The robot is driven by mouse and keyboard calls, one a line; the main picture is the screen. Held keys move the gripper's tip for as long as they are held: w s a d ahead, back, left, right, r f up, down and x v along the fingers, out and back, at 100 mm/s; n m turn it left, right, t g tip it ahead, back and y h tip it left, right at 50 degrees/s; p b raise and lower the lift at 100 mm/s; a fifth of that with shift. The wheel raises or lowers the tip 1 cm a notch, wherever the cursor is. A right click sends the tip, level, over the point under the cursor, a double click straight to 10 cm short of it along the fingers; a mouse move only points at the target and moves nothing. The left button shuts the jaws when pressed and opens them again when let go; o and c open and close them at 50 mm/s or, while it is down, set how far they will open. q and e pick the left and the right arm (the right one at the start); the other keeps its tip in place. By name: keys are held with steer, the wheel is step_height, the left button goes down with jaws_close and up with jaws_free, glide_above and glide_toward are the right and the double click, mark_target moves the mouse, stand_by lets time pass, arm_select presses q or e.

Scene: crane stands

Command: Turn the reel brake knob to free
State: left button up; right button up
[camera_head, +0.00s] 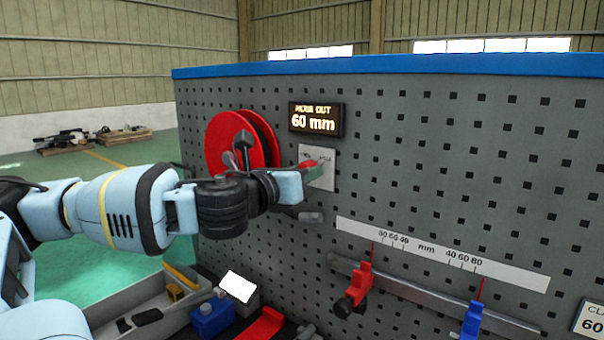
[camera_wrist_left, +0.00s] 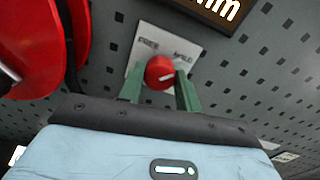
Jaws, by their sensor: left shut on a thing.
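The brake knob (camera_wrist_left: 160,71) is red and round with a white pointer mark, on a light plate (camera_wrist_left: 190,42) lettered FREE at left and HELD at right. The mark points right, somewhat toward the HELD side. My left gripper (camera_wrist_left: 160,90) has its green fingers on either side of the knob, shut on it. In the head view the left gripper (camera_head: 309,172) reaches the plate (camera_head: 322,156) on the pegboard wall, hiding most of the knob. The red reel (camera_head: 225,140) is mounted left of the plate. My right gripper is not in view.
A display (camera_head: 316,119) reading 60 mm sits above the plate. Below right, a rail (camera_head: 410,292) carries a red slider (camera_head: 359,283) and a blue slider (camera_head: 472,318) under a white mm scale (camera_head: 440,254). A tray with several items lies at lower left.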

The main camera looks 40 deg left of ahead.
arm_select(q)
steer(key=shift+c, duration=0.7)
steer(key=shift+n, duration=0.4)
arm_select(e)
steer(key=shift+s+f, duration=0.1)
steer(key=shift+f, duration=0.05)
arm_select(q)
steer(key=n+b, duration=0.2)
steer(key=n, duration=1.4)
steer(key=shift+n+h+b, duration=0.3)
steer(key=shift+h+b, duration=0.05)
steer(key=shift+h, duration=0.05)
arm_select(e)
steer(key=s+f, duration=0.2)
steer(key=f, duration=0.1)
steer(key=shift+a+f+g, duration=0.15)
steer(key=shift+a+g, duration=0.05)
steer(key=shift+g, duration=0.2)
arm_select(q)
steer(key=shift+r, duration=0.1)
